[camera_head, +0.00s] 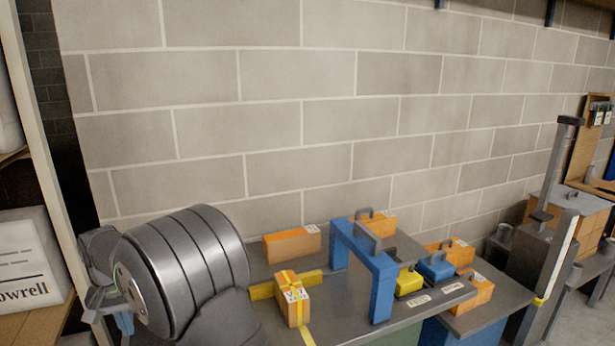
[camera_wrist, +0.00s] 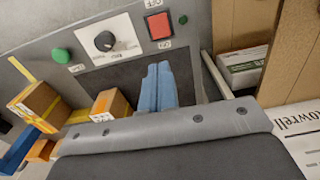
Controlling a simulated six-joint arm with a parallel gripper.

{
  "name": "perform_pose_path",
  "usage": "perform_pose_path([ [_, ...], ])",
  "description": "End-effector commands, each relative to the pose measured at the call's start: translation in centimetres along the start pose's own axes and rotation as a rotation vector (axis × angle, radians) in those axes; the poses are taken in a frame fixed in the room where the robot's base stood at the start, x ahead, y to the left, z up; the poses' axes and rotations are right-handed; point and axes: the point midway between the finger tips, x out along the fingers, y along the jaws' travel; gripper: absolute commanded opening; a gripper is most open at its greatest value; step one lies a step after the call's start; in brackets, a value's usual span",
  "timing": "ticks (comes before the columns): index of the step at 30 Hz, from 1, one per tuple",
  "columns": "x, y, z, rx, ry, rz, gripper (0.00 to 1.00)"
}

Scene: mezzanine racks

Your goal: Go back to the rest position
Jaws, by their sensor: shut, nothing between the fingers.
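My gripper (camera_wrist: 158,88) shows in the wrist view as two blue fingers pressed together, with nothing between them. They lie in front of a grey control panel (camera_wrist: 190,48) with a black knob, a red button and green buttons. In the head view my arm fills the lower left, and the gripper end is at the left edge, mostly hidden. A cardboard box with yellow tape (camera_head: 293,301) stands on the grey table (camera_head: 345,322), to the right of my arm and apart from it.
A blue arch (camera_head: 381,287) stands on the table. Behind and right of it are a yellow block (camera_head: 408,283), a blue block (camera_head: 436,269) and several orange boxes. A rack with a white carton (camera_head: 28,260) is close at the left. A block wall runs behind.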

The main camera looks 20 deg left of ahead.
Motion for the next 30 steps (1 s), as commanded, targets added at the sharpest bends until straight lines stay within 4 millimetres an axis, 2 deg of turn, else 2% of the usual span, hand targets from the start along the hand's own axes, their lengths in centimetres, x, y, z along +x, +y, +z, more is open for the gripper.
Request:
perform_pose_path([
  [1, 1.2, 0.1, 0.2, 0.0, -0.008, 0.005, 0.0],
  [3, 1.9, 0.1, 0.2, 0.0, -0.006, 0.004, 0.0],
  [10, 2.8, 0.1, 0.2, 0.0, -0.005, 0.003, 0.0],
  [20, 2.5, 0.0, 0.1, 0.0, -0.003, 0.002, 0.0],
  [26, 0.3, 0.0, 0.1, 0.0, 0.0, 0.002, 0.0],
  [30, 2.7, 0.0, 0.6, 0.005, 0.038, 0.01, 0.0],
])
